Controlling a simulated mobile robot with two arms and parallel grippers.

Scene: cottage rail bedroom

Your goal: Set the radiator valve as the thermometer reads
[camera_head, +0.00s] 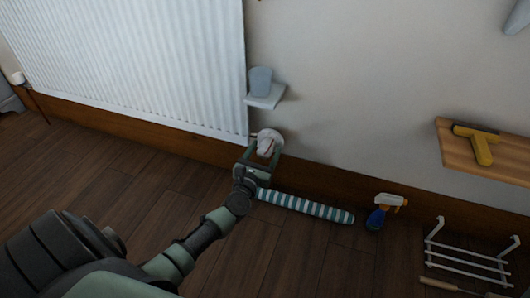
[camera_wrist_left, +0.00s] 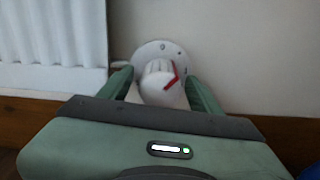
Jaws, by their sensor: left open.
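The white radiator valve (camera_head: 267,139) sits low on the wall at the right lower corner of the white ribbed radiator (camera_head: 130,60). In the left wrist view the valve knob (camera_wrist_left: 158,82) shows a red pointer mark, in front of a round white dial (camera_wrist_left: 150,49) with small marks. My left gripper (camera_head: 262,158) is open, with one finger on each side of the knob. It also shows in the left wrist view (camera_wrist_left: 160,88). I cannot tell whether the fingers touch the knob. No thermometer can be made out in these views. My right gripper is not in view.
A small white shelf (camera_head: 265,97) with a grey cup (camera_head: 260,80) is above the valve. A striped roll (camera_head: 305,206) lies along the skirting, with a blue spray bottle (camera_head: 384,212) and a white rack (camera_head: 468,262) to its right. A wooden shelf (camera_head: 490,158) holds a yellow tool (camera_head: 480,148).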

